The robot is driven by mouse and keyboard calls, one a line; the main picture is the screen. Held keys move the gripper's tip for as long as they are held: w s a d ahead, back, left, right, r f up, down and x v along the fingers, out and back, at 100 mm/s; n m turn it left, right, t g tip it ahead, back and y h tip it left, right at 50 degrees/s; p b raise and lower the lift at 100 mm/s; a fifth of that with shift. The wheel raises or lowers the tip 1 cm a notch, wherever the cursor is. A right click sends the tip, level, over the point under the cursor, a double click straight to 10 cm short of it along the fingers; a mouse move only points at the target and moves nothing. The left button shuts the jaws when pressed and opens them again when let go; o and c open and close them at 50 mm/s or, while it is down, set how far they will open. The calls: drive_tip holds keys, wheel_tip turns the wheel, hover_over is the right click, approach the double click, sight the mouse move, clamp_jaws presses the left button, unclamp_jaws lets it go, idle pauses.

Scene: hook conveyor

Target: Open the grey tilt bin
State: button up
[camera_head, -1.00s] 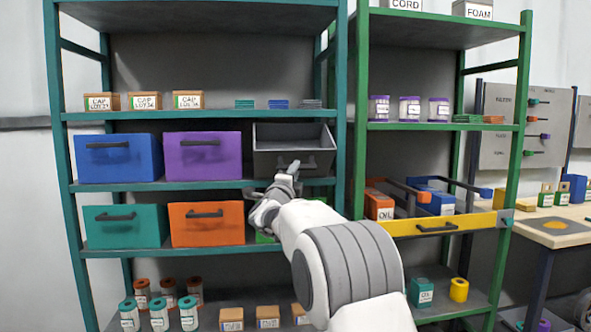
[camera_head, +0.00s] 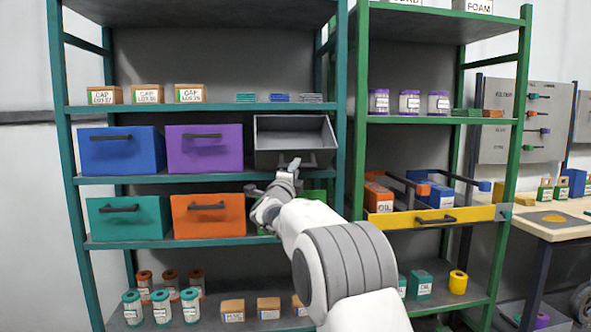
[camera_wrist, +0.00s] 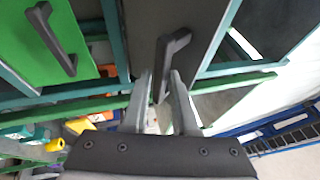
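The grey tilt bin (camera_head: 293,131) is on the middle shelf of the teal rack, at the right end. It is tipped forward, and its hollow inside shows from above. Its dark handle (camera_wrist: 165,60) shows in the wrist view against the grey front. My gripper (camera_head: 291,166) is just below and in front of the bin front in the head view. In the wrist view my gripper (camera_wrist: 161,78) has its two fingers apart, with the handle's lower part between them and narrow gaps beside it. Whether a finger touches the handle cannot be told.
Purple (camera_head: 204,151) and blue (camera_head: 121,153) bins stand left of the grey bin. An orange bin (camera_head: 208,222) and a green bin (camera_wrist: 50,45) are below. The green rack has a pulled-out yellow-fronted drawer (camera_head: 400,218) at right.

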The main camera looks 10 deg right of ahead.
drive_tip(key=o, duration=0.3)
drive_tip(key=shift+w+f, duration=0.3)
drive_tip(key=shift+f, duration=0.5)
drive_tip(key=shift+r, duration=0.1)
drive_tip(key=shift+r, duration=0.1)
drive_tip(key=shift+s+a, duration=0.1)
drive_tip(key=v, duration=1.7)
drive_tip(key=shift+s+r, duration=0.2)
drive_tip(key=shift+r, duration=0.05)
